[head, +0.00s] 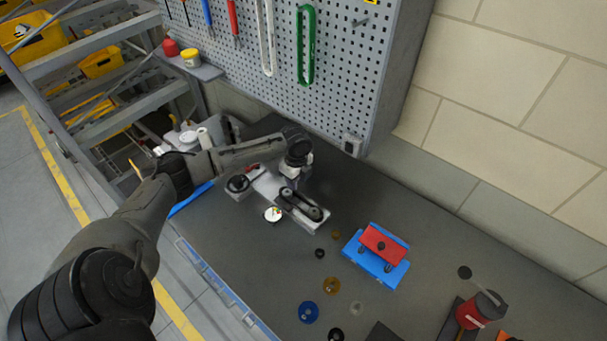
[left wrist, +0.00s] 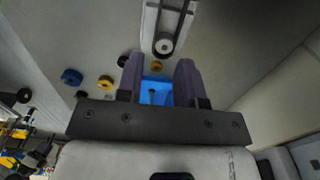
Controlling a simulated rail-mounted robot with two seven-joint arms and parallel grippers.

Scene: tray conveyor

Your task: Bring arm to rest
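My left arm reaches in from the left in the head view. Its gripper (head: 302,182) hangs over the workbench, just above or behind a light grey belt unit (head: 293,212) with a black belt and pulleys. The head view does not show whether they touch. In the left wrist view the two fingers of the gripper (left wrist: 159,78) stand apart with nothing held. A blue part (left wrist: 156,92) shows beyond the gap between them, and the belt unit (left wrist: 163,30) shows ahead at the top. My right gripper is in neither view.
A blue block with a red top (head: 381,247) sits right of the belt unit. Several small discs, one blue (head: 308,312), lie on the dark bench. A red cylinder (head: 474,314) stands front right. A pegboard (head: 330,60) with tools rises behind. Bare bench (head: 500,245) lies at right.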

